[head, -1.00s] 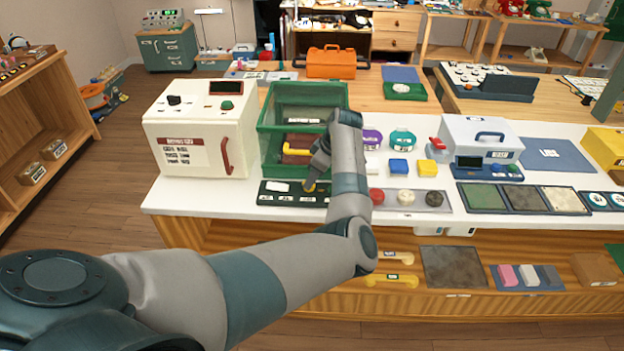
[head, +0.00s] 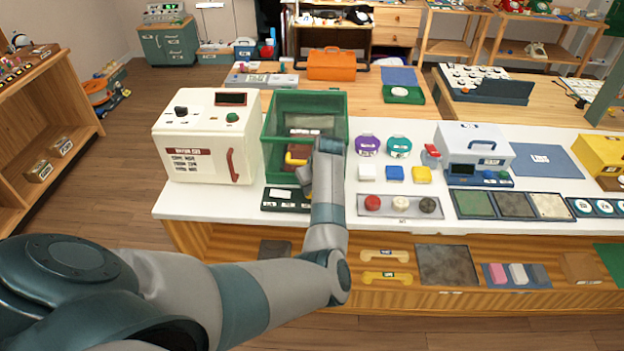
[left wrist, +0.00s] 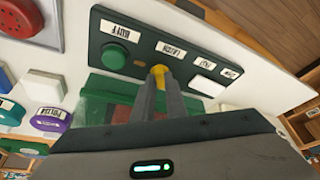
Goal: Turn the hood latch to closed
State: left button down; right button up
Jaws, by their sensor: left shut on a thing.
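The green see-through hood (head: 339,104) stands on the white counter, with a dark control panel (head: 272,205) in front of it. In the left wrist view the panel (left wrist: 104,33) shows a green button (left wrist: 115,56), white labels and a white switch. The small yellow latch knob (left wrist: 159,70) sits under the label that seems to read LATCH. My left gripper (left wrist: 160,82) is shut on the yellow knob, fingers at the panel. In the head view my left gripper (head: 304,184) is at the panel and my forearm hides the knob. My right gripper is not in view.
A cream machine (head: 205,140) with a red handle stands left of the hood. Right of my arm are coloured blocks (head: 395,173), a tray of round buttons (head: 400,205) and a white device (head: 472,147). My forearm crosses the counter's front edge.

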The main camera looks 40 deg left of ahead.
pick_arm(q)
jog(key=m+p, duration=0.1)
jog(key=m+t+p, duration=0.1)
jog(key=p, duration=0.1)
jog(key=shift+s+a+r+m, duration=0.15)
jog(key=shift+a+r+m, duration=0.05)
jog(key=shift+r+m, duration=0.2)
jog(key=m+p, duration=0.1)
jog(key=m+h, duration=0.1)
jog(key=shift+a+f+m+t+p, duration=0.15)
jog(key=shift+f+m+t+p, duration=0.05)
jog(key=shift+m+t+p, duration=0.2)
jog(key=m, duration=0.1)
jog(key=m+h, duration=0.1)
jog(key=m, duration=0.1)
jog(key=shift+s+a+f+t, duration=0.1)
jog(key=shift+f+t, duration=0.05)
jog(key=shift+t, duration=0.15)
jog(key=shift+m+h, duration=0.6)
jog(key=shift+m, duration=0.6)
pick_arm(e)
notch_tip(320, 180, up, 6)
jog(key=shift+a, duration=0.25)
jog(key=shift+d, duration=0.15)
pick_arm(q)
jog(key=c, duration=1.6)
grip_release()
jog(key=shift+o, duration=0.2)
